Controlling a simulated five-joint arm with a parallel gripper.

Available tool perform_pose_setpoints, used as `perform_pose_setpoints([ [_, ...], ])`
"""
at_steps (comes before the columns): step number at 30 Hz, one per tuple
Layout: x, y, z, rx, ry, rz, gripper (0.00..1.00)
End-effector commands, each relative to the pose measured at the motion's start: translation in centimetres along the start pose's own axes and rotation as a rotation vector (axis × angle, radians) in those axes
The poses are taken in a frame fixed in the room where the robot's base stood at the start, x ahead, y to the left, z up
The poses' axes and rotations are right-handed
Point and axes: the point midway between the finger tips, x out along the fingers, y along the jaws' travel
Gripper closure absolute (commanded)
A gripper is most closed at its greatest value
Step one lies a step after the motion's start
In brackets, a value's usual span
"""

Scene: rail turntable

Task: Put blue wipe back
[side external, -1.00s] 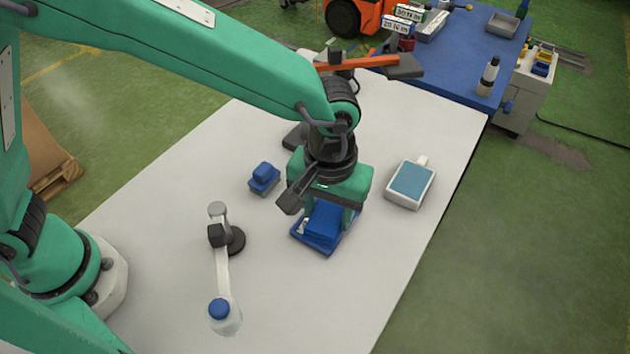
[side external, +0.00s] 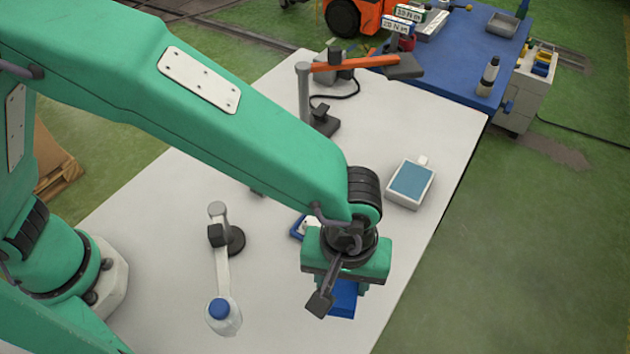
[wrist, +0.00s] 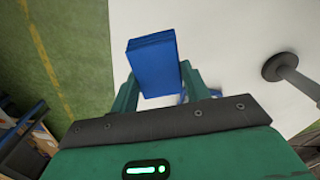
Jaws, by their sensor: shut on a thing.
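The blue wipe (side external: 343,299) is a folded blue block held under my gripper (side external: 346,282), near the right front edge of the white table. In the wrist view the wipe (wrist: 152,62) sits between the two green fingers of my gripper (wrist: 157,92), which are shut on it. Whether its underside touches the table is not clear. A blue tray (side external: 298,229) with something white on it lies just behind my gripper, mostly hidden by my arm.
A white box with a teal top (side external: 410,181) lies to the right. An orange-armed lamp (side external: 355,63) stands at the back. The table's right edge is close to my gripper.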

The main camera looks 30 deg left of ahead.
Motion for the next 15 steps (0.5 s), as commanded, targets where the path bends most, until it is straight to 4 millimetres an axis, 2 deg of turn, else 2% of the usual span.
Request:
perform_pose_setpoints([
  [4, 1.7, -0.1, 0.0, 0.0, 0.0, -0.002, 0.72],
  [15, 2.9, -0.1, 0.0, 0.001, 0.0, -0.002, 0.72],
])
